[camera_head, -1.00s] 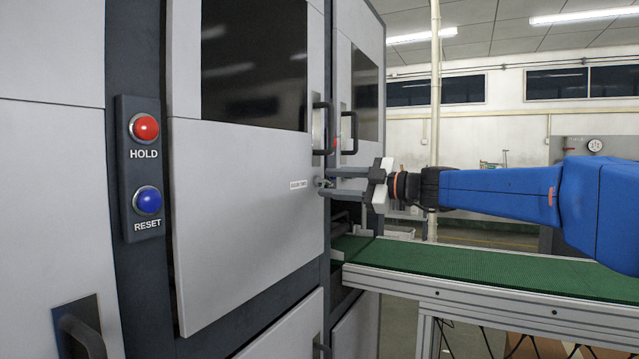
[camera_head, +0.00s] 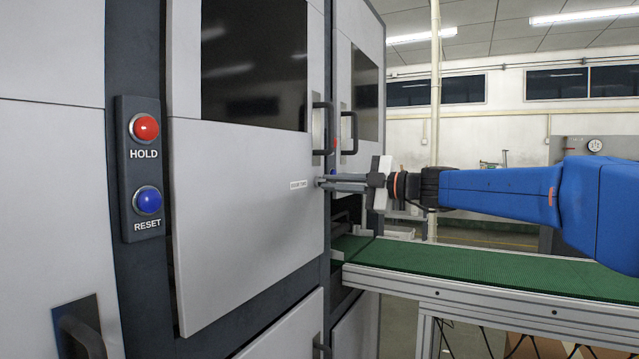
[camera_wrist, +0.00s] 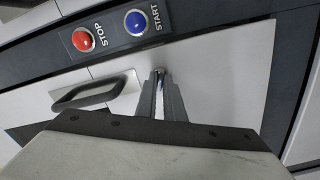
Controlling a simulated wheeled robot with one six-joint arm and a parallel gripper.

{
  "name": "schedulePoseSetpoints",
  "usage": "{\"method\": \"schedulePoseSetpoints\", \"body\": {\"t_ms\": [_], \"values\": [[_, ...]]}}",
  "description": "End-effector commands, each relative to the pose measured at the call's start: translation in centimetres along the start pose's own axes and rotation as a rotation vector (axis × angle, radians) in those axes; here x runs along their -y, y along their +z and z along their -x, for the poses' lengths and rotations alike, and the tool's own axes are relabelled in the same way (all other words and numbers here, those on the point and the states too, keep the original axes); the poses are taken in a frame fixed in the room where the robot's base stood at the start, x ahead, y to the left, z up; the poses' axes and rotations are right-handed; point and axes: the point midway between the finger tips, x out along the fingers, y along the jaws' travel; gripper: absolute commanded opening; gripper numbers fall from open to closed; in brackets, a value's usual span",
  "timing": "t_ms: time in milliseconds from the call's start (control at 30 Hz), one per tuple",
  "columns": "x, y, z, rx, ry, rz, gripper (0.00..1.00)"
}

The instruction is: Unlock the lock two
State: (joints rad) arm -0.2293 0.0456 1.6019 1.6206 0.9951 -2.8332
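The lock (camera_wrist: 159,71) is a small round metal piece on the light grey door panel, between my fingertips in the wrist view. In the head view it is at the panel's right edge, mostly hidden by the fingertips, beside a small white label (camera_head: 298,184) too small to read. My gripper (camera_head: 323,182) reaches in from the right. Its two long grey fingers also show in the wrist view (camera_wrist: 160,90), close together with a narrow gap, and look shut on the lock.
A dark door handle (camera_head: 324,130) stands just above the gripper. A green conveyor (camera_head: 470,268) runs below my arm. A red HOLD button (camera_head: 144,127) and blue RESET button (camera_head: 147,200) are at left. The wrist view shows red STOP (camera_wrist: 83,39) and blue START (camera_wrist: 136,22) buttons.

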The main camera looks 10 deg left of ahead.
Motion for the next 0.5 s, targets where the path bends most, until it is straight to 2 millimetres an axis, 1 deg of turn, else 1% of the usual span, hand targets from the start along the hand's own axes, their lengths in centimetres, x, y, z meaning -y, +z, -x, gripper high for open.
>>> {"method": "schedulePoseSetpoints", "body": {"t_ms": [33, 67, 100, 133, 500], "values": [[0.03, 0.00, -0.01, 0.000, -0.001, -0.001, 0.20], [0.03, 0.00, -0.01, 0.000, 0.000, -0.001, 0.27], [0.03, 0.00, -0.01, 0.000, 0.000, -0.001, 0.36], [0.03, 0.00, -0.01, 0.000, 0.000, -0.001, 0.40], [-0.02, 0.02, 0.28, 0.001, 0.000, -0.002, 0.40]]}}
